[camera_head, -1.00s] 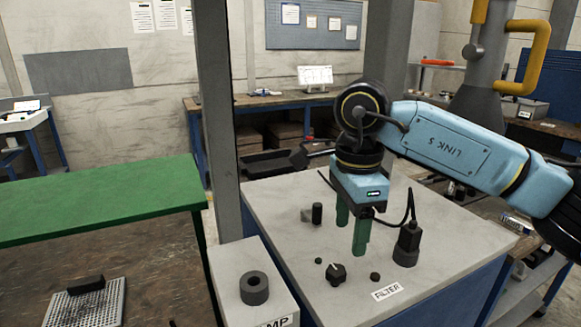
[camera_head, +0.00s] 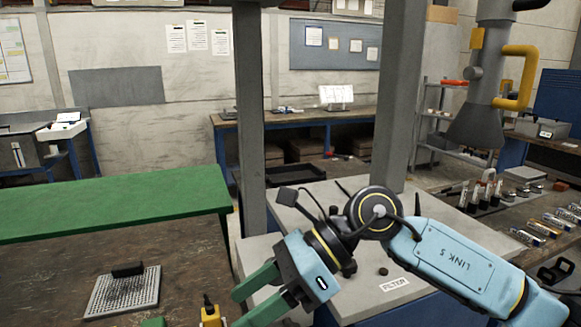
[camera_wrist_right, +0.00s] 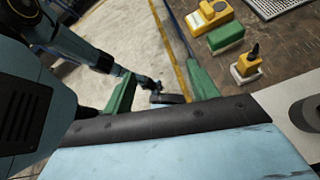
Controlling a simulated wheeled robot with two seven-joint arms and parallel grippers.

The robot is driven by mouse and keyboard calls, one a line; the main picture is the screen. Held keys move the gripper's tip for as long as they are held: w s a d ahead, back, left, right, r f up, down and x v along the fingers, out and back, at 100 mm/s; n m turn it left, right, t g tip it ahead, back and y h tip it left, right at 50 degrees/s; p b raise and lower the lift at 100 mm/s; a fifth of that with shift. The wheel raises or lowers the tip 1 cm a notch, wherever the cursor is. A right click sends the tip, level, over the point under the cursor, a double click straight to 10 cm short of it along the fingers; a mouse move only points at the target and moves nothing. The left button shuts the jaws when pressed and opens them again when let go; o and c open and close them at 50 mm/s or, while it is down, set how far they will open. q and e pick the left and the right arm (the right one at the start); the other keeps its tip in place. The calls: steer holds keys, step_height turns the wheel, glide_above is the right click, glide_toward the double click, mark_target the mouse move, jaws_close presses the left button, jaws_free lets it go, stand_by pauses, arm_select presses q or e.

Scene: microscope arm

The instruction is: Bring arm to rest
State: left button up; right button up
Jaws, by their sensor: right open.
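My right arm comes in from the right in the head view, a light blue link marked "LINK 5" (camera_head: 450,262). Its gripper (camera_head: 240,306) has two green fingers spread apart with nothing seen between them. The fingers point down and left, by the front edge of the brown bench. The wrist hangs in front of the grey-topped stand labelled FILTER (camera_head: 394,285) and hides much of its top. The right wrist view shows both green fingers (camera_wrist_right: 162,88) apart. My left gripper is in neither view.
The brown bench (camera_head: 60,285) holds a perforated plate (camera_head: 105,297) with a black block, and a yellow piece (camera_head: 211,317) close to the fingers. A green surface (camera_head: 110,205) lies behind. A grey post (camera_head: 250,120) rises beside the stand. Several small items fill the right-hand bench (camera_head: 545,205).

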step_height(320, 180, up, 8)
steer(key=s+a+m+t+y, duration=0.1)
steer(key=a+m+t+y, duration=0.15)
steer(key=m+y, duration=0.6)
steer(key=w+d+m+t+y, duration=0.1)
steer(key=w+d+m+t, duration=0.55)
steer(key=m+t, duration=0.9)
steer(key=d+f+m+t+h, duration=0.2)
steer(key=d+f+m+h, duration=1.4)
steer(key=f+m+h, duration=0.55)
steer(key=s+d+f+m+g+y, duration=0.1)
steer(key=s+d+f+m+g, duration=0.3)
steer(key=s+f+g, duration=0.5)
steer(key=s+d+f+m+g, duration=0.35)
steer(key=s+f, duration=0.35)
steer(key=s, duration=0.6)
step_height(320, 180, down, 23)
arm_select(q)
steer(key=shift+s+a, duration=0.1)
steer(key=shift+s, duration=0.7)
arm_select(e)
steer(key=s+d+f+g, duration=0.1)
steer(key=s+f, duration=0.7)
steer(key=s, duration=0.1)
steer(key=s+d+f+n+g, duration=0.1)
steer(key=s+d+f, duration=0.1)
steer(key=s+f, duration=0.6)
steer(key=shift+s+d+f, duration=0.3)
steer(key=shift+s+f, duration=0.05)
